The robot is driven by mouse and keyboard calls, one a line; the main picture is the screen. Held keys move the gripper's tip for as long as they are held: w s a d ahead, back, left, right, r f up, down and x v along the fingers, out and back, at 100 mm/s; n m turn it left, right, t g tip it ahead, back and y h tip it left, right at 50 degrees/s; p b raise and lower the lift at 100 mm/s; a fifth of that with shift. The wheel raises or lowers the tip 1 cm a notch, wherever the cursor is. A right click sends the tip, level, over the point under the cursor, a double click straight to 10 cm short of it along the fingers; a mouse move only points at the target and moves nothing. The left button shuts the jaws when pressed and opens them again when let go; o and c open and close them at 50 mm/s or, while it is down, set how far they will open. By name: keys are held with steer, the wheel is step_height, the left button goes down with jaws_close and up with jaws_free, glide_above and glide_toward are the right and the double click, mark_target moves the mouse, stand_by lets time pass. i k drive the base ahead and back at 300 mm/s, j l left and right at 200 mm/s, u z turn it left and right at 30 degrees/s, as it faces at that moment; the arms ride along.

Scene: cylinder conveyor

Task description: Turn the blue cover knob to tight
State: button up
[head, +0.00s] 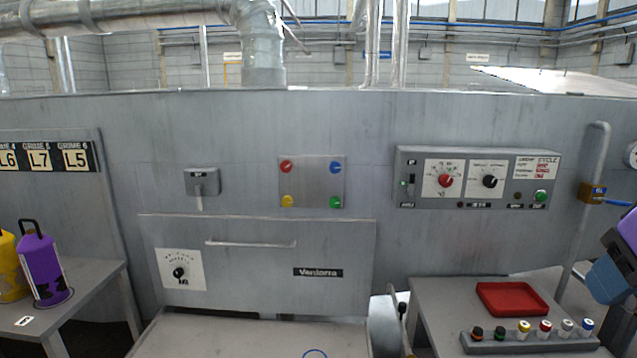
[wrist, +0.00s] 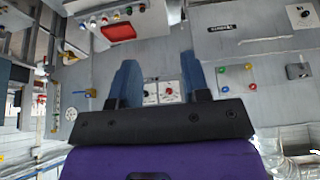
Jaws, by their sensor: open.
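The blue cover knob (head: 336,168) is at the upper right of a square metal plate (head: 311,182) on the grey machine wall. Red (head: 286,167), yellow (head: 287,201) and green (head: 335,202) knobs share the plate. The wrist view is upside down, and there the blue knob (wrist: 224,89) is at the plate's lower left. My gripper (wrist: 160,76) has its two blue fingers apart with nothing between them. In the head view my gripper (head: 608,280) is at the right edge, well apart from the knob. The blue knob's tightness setting cannot be read.
A control box (head: 478,178) with dials juts out right of the plate. Below the plate is a front panel with a handle (head: 251,244). A side table at right holds a red tray (head: 512,298) and several small capped items. A purple bottle (head: 43,265) stands at far left.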

mark_target(336, 166)
steer(key=i+j, duration=0.2)
steer(key=i, duration=0.35)
steer(key=i+j, duration=0.15)
steer(key=i, duration=0.45)
